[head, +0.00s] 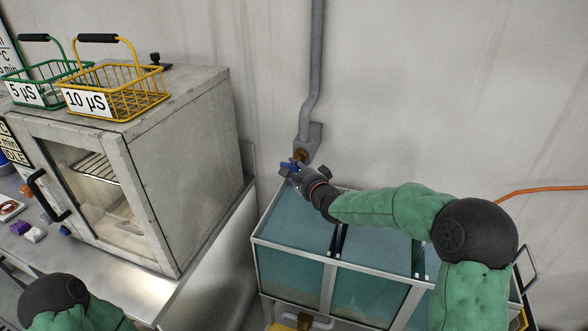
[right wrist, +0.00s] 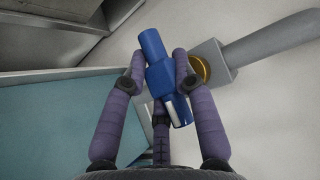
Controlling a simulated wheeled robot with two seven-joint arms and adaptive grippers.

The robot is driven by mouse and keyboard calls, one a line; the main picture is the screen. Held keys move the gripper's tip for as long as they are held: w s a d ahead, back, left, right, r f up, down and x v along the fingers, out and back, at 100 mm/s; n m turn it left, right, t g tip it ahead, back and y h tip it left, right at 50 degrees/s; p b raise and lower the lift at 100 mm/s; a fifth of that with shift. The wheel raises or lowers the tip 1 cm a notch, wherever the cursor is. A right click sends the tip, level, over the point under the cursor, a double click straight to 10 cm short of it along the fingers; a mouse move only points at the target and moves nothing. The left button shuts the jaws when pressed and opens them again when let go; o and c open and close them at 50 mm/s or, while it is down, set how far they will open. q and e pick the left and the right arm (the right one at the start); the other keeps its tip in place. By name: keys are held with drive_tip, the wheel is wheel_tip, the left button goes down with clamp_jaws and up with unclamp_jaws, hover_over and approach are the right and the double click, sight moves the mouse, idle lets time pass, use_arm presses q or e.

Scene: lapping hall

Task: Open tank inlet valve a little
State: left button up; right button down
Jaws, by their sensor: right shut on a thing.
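The tank inlet valve has a blue handle (head: 289,167) on a brass fitting (head: 301,155) at the foot of a grey wall pipe. In the right wrist view the blue handle (right wrist: 157,72) lies between the fingers, tilted, with the brass fitting (right wrist: 201,69) just to its right. My right gripper (head: 299,172) is shut on the blue handle; its fingers (right wrist: 160,85) touch it from both sides. The glass tank (head: 335,262) stands below, holding bluish liquid. My left arm shows only in part at the bottom left; its gripper is out of view.
A grey oven-like cabinet (head: 190,150) stands on a bench at left, with a yellow basket (head: 125,98) and a green basket (head: 30,88) on top. The grey pipe (head: 316,60) runs up the wall. An orange cable (head: 545,190) hangs at right.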

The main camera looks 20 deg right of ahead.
drive_tip(key=shift+r+n+g+p, duration=0.3)
drive_tip(key=shift+n+g+p, duration=0.1)
drive_tip(key=shift+p, duration=0.5)
drive_tip(key=shift+f+n+g+h+p, duration=0.1)
drive_tip(key=shift+n+g+h+p, duration=0.5)
drive_tip(key=shift+p, duration=0.45)
drive_tip(key=p, duration=0.2)
drive_tip(key=shift+g+p, duration=0.3)
drive_tip(key=shift+p, duration=0.1)
drive_tip(key=shift+f+n+p, duration=0.1)
drive_tip(key=shift+n+p, duration=0.2)
drive_tip(key=shift+p, duration=0.1)
drive_tip(key=c, duration=1)
unclamp_jaws()
drive_tip(key=shift+d+f, duration=0.1)
drive_tip(key=shift+o, duration=0.2)
drive_tip(key=shift+s, duration=0.1)
drive_tip(key=v, duration=1.2)
drive_tip(key=shift+r, duration=0.2)
